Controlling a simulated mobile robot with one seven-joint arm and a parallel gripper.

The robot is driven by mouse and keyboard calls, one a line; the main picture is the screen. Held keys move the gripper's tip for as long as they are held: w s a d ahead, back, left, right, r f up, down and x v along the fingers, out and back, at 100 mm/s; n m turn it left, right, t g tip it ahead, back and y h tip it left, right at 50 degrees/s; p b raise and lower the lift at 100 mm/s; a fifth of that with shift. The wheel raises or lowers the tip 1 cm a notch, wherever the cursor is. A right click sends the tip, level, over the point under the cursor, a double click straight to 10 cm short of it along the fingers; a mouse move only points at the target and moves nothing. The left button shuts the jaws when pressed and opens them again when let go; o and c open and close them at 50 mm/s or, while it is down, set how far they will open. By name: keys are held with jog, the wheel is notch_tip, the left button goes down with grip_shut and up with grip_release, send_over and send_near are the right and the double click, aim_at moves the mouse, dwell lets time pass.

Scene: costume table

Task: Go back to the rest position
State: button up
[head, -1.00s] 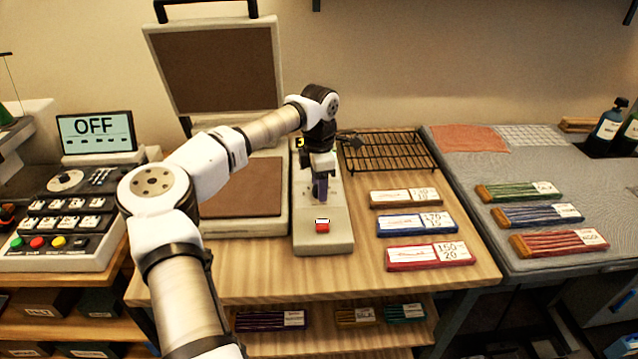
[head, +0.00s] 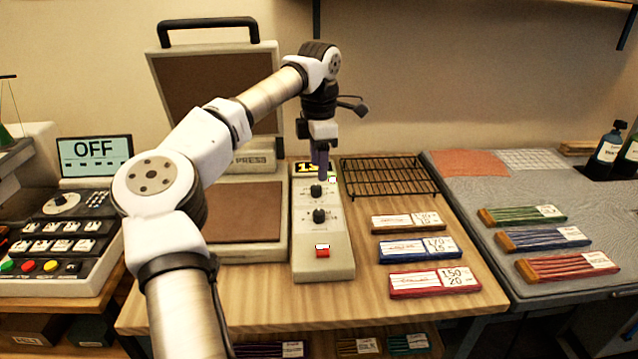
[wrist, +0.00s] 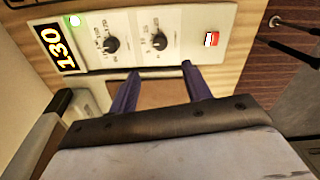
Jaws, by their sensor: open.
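My gripper (head: 319,164) is open and empty. It hangs above the far end of the white control box (head: 324,262), apart from its knobs. The box has two black knobs, a far knob (head: 316,191) and a near knob (head: 319,215), and a red switch (head: 322,251) at its near end. In the wrist view, my gripper's two purple fingers (wrist: 156,88) are spread beside the box. In the head view my fingers partly cover the display.
The open heat press (head: 240,212) stands left of the box, its lid (head: 215,90) raised. A black wire rack (head: 390,177) and several labelled blocks, one red (head: 434,283), lie to the right. A console (head: 60,235) with a screen reading OFF (head: 95,151) is far left.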

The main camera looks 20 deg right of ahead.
jog(key=shift+r, duration=0.55)
